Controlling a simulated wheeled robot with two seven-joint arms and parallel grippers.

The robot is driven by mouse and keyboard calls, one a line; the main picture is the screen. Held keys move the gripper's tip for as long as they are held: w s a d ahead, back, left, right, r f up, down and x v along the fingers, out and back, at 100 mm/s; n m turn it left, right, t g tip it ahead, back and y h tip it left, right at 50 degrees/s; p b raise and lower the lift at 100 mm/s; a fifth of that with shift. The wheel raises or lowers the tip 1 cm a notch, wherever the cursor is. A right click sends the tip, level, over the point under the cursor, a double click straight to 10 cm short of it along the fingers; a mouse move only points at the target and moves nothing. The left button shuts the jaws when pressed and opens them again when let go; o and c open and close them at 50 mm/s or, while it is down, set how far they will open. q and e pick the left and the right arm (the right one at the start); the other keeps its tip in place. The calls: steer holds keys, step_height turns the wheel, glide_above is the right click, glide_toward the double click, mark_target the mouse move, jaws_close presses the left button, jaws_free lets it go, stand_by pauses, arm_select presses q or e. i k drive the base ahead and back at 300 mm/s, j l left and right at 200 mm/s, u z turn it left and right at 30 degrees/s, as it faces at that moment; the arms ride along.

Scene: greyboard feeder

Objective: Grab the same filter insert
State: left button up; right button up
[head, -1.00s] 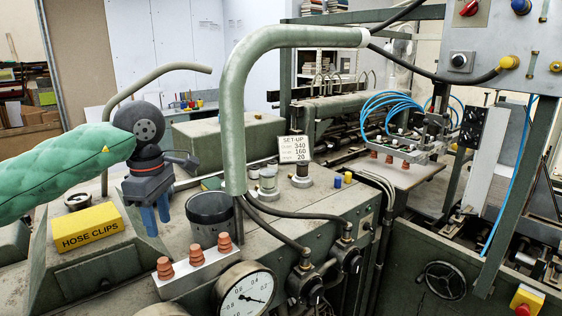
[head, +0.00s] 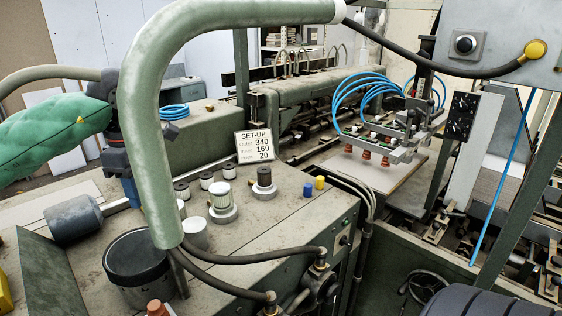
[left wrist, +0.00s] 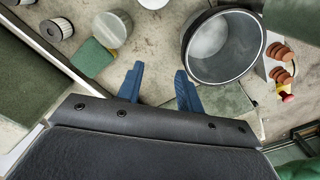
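Several small filter inserts stand on the grey machine top in the head view: one with a white top (head: 220,194) sits on a round metal base, and a dark-topped one (head: 264,177) sits on another base. Smaller dark-capped ones (head: 206,180) stand around them. A pleated filter insert (left wrist: 57,29) also shows at the upper left of the left wrist view; which one it is in the head view I cannot tell. My left gripper (left wrist: 156,74) is open and empty above the machine top, apart from that insert. In the head view the green pipe partly hides it. My right gripper is not in view.
A thick green pipe (head: 147,130) arches in front of my left arm. A black bin (head: 138,262) stands near it and shows right of my fingers in the left wrist view (left wrist: 225,47). A grey cylinder (head: 73,219), set-up sign (head: 254,145) and black hoses (head: 250,249) are nearby.

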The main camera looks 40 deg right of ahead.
mark_target(263, 173)
steer(key=i+l+z, duration=0.1)
steer(key=l, duration=0.2)
steer(key=l+z, duration=0.1)
steer(key=l, duration=0.2)
steer(key=i+l+z, duration=0.15)
steer(key=l+u, duration=0.15)
steer(key=l, duration=0.45)
